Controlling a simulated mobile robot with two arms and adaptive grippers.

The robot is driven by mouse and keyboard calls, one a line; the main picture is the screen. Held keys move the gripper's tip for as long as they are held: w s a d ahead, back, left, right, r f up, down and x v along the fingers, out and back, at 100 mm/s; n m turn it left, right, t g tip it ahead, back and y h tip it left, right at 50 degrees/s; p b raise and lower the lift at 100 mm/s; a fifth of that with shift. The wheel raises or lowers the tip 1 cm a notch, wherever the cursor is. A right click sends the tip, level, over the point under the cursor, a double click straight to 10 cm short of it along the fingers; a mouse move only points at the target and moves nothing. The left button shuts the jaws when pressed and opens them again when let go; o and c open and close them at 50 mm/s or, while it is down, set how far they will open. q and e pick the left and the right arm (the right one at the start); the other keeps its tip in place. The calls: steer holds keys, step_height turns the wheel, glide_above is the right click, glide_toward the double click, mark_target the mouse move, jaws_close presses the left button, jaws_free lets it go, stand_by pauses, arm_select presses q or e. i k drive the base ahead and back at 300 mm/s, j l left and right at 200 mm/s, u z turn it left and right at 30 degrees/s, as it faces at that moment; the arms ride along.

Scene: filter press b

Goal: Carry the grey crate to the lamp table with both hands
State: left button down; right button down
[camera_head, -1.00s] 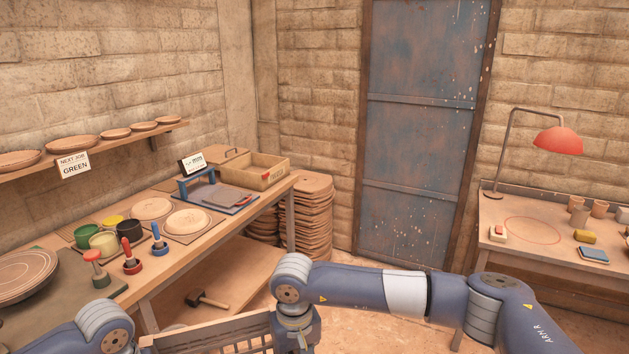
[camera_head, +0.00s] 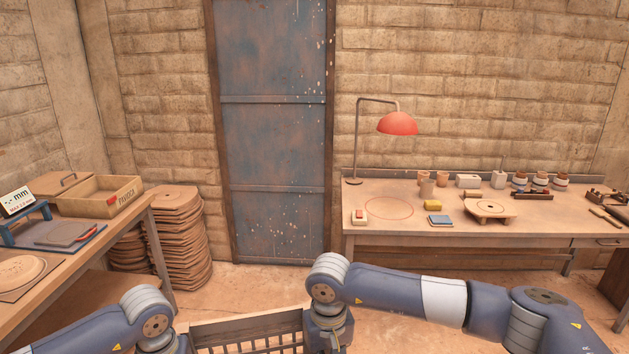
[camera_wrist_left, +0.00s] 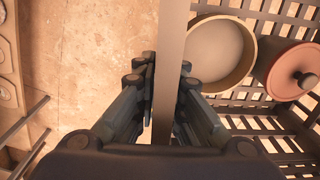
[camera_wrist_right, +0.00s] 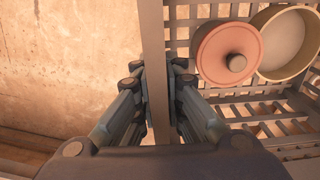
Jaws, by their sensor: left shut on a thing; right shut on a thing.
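The grey crate (camera_head: 247,330) hangs between my two arms at the bottom of the head view, its lower part cut off by the frame. My left gripper (camera_wrist_left: 165,85) is shut on one crate wall (camera_wrist_left: 172,40). My right gripper (camera_wrist_right: 157,85) is shut on the opposite wall (camera_wrist_right: 153,35). Inside the slatted crate are an open cream pot (camera_wrist_left: 222,52) and a pinkish lidded pot with a dark knob (camera_wrist_right: 228,55). The lamp table (camera_head: 460,240) stands at the right by the back wall, with a red lamp (camera_head: 398,124) and a red circle outline (camera_head: 389,207) on its top.
A red-and-white block (camera_head: 360,217), a blue pad (camera_head: 440,221), a yellow block (camera_head: 432,205) and several cups stand near the circle. A workbench (camera_head: 90,262) is at left, with stacked boards (camera_head: 180,240) beside it. Floor before the door (camera_head: 270,130) is clear.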

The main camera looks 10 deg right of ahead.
mark_target(554, 215)
steer(key=l+z, duration=0.2)
steer(key=z, duration=0.3)
steer(key=i+l+z, duration=0.1)
steer(key=z, duration=0.4)
steer(key=i+l+z, duration=0.2)
steer(key=i+z, duration=0.15)
steer(key=z, duration=0.15)
steer(key=i+l+z, duration=0.1)
steer(key=i+z, duration=0.5)
steer(key=i, duration=0.6)
steer(key=i+z, duration=0.15)
steer(key=i, duration=0.65)
steer(key=i+j+z, duration=0.15)
steer(key=i, duration=0.6)
steer(key=i+l+u, duration=0.3)
steer(key=i, duration=0.15)
steer(key=i+l+u, duration=0.15)
steer(key=i+u, duration=0.15)
steer(key=i, duration=0.15)
steer(key=i+l+u, duration=0.1)
steer(key=u, duration=0.25)
steer(key=i+l+u, duration=0.15)
steer(key=u, duration=0.15)
steer(key=i+l+u, duration=0.2)
steer(key=u, duration=0.15)
steer(key=i+l+u, duration=0.2)
steer(key=i+l, duration=0.15)
